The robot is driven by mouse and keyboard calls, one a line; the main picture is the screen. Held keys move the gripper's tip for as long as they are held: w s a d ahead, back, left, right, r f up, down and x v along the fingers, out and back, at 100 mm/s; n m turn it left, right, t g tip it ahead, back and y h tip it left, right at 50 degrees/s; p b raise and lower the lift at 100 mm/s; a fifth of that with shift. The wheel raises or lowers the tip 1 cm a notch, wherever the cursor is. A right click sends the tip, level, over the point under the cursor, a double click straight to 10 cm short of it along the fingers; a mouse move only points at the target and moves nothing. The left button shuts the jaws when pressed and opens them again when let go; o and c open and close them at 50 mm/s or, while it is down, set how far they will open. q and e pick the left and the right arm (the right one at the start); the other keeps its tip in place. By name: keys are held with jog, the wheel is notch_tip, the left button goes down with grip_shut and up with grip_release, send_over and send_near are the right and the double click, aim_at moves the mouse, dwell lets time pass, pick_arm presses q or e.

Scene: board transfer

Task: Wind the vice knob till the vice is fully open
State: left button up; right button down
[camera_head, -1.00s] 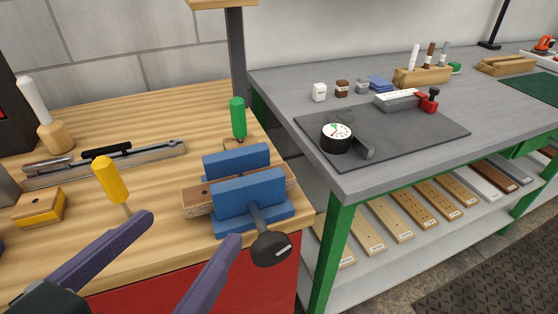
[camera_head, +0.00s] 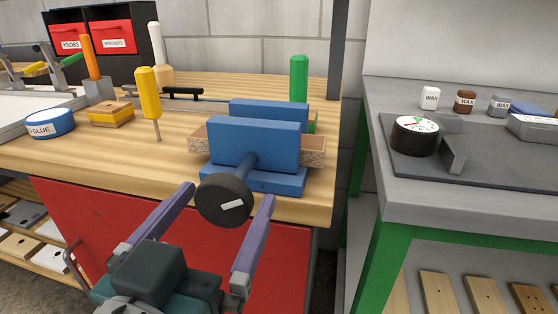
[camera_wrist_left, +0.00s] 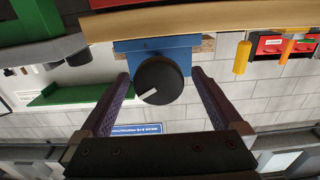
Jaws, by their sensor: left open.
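The blue vice (camera_head: 254,145) stands at the front right corner of the wooden bench. A wooden board (camera_head: 313,151) sits between its jaws and sticks out on both sides. The round dark knob (camera_head: 222,201) with a white mark is on a shaft at the vice's front. My left gripper (camera_head: 232,192) is open, its purple fingers apart on either side of the knob. In the left wrist view the knob (camera_wrist_left: 159,80) lies between the fingertips, with gaps visible on both sides. The vice (camera_wrist_left: 185,52) shows behind it. My right gripper is not in view.
A yellow-handled tool (camera_head: 150,94) and a green handle (camera_head: 299,78) stand near the vice. A glue tin (camera_head: 50,123) and a yellow block (camera_head: 110,114) lie left. The grey table (camera_head: 450,207) stands right, across a gap.

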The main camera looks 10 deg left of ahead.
aim_at(234, 186)
pick_arm(q)
jog(key=shift+w+d, duration=0.15)
jog(key=shift+w, duration=1.8)
jog(key=c, duration=1.3)
jog(key=shift+n, duration=0.3)
